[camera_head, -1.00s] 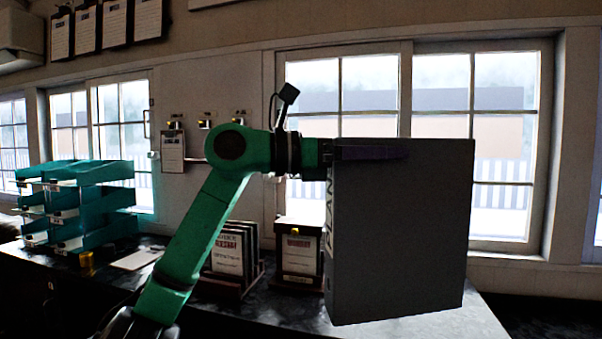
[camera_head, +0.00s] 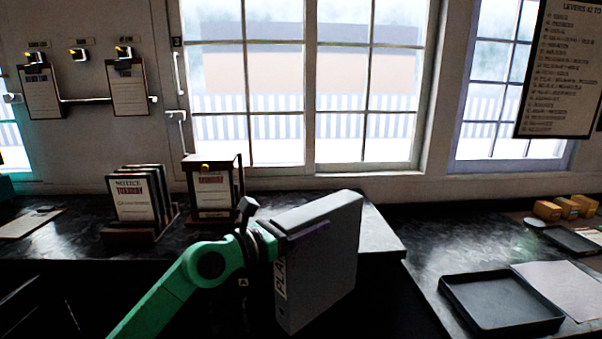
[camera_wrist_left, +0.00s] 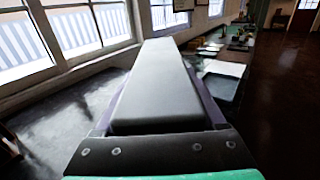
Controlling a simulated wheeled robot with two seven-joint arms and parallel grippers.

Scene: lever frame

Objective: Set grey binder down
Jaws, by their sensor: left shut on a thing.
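The grey binder (camera_head: 325,262) is upright and slightly tilted in the head view, with lettering on its spine partly covered by my gripper. My left gripper (camera_head: 305,234) is shut on the binder near its upper part, with a purple finger along its side. In the left wrist view the binder (camera_wrist_left: 165,85) stretches away between the fingers (camera_wrist_left: 158,118). The binder is in front of the counter (camera_head: 385,235) in the head view and covers part of its edge. I cannot tell whether its bottom touches anything. My right gripper is not in view.
Notice holders (camera_head: 142,200) and a dark box with a notice (camera_head: 213,190) stand on the counter at the left. A black tray (camera_head: 500,302), paper (camera_head: 560,288) and yellow boxes (camera_head: 562,208) lie at the right. The counter between is bare.

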